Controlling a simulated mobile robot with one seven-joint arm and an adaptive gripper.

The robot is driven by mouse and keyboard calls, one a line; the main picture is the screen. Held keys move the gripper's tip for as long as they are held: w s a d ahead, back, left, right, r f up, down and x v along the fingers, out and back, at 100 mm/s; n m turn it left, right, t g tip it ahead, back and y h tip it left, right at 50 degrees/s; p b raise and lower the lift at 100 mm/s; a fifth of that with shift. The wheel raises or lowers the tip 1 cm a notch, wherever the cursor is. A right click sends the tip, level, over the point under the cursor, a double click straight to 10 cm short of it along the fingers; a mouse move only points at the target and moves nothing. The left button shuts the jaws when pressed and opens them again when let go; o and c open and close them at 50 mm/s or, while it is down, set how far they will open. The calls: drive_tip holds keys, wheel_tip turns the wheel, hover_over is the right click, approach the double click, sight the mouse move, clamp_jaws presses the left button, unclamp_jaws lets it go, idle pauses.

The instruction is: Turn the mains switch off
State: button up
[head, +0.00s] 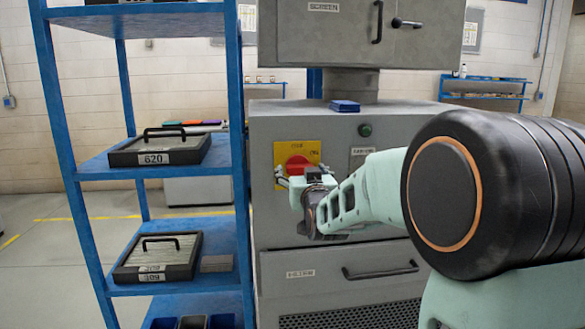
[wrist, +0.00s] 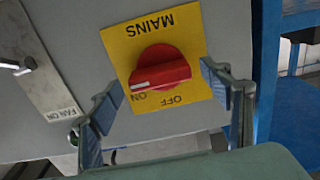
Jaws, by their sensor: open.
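The mains switch is a red rotary knob (wrist: 160,70) on a yellow plate (wrist: 188,36) lettered MAINS, ON and OFF. The plate appears upside down in the wrist view. The white mark on the knob's end lies beside the word ON. In the head view the knob (head: 298,162) shows on the grey cabinet front, its lower part partly hidden by my gripper (head: 304,178). My gripper (wrist: 160,95) is open and empty in front of the plate, its fingers spread to either side of the knob. I see no finger touching the knob.
The grey cabinet (head: 400,125) has a FAN ON control (wrist: 24,66) beside the plate, a green button (head: 365,130) and a drawer handle (head: 380,271). A blue box (head: 345,106) lies on top.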

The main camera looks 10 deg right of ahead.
drive_tip(key=shift+w, duration=1.1)
drive_tip(key=shift+c, duration=0.2)
drive_tip(key=c, duration=1.1)
